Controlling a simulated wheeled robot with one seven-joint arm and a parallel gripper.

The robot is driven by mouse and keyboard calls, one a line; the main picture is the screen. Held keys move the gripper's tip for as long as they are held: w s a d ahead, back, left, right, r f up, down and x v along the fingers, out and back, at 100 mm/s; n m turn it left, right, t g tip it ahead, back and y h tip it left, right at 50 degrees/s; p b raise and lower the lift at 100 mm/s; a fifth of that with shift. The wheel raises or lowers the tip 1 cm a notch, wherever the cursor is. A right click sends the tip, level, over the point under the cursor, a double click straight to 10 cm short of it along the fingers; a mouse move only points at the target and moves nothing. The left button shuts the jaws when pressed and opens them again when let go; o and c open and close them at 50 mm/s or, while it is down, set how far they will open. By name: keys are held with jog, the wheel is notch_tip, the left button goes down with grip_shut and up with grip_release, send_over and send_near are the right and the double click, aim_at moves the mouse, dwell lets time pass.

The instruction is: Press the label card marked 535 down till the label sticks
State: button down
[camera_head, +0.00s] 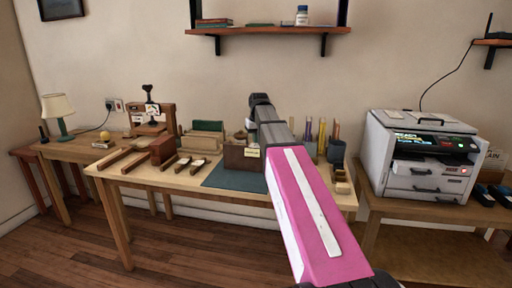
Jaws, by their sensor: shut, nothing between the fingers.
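A small cream label card (252,153) shows on the front of a dark brown box (234,158) on the wooden worktable. Its number is too small to read. My magenta and grey arm reaches from the lower right over the table and covers the area just right of the card. My gripper (252,138) is a small dark shape below the arm's far end, shut and empty, close above the card. I cannot tell whether it touches the card. Its fingertips are partly hidden.
A green mat (222,176) lies around the box on the worktable (150,178). Wooden blocks and brushes lie to the left, with a press (152,115) behind them. A dark cup (336,152) stands to the right. A printer (420,155) stands on a separate table at right.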

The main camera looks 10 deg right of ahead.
jog(key=shift+w+v, duration=0.2)
jog(key=shift+v, duration=0.75)
jog(key=shift+w+v, duration=0.2)
jog(key=shift+v, duration=0.75)
jog(key=shift+w+v, duration=0.2)
jog(key=shift+v, duration=0.75)
jog(key=shift+a+r, duration=0.1)
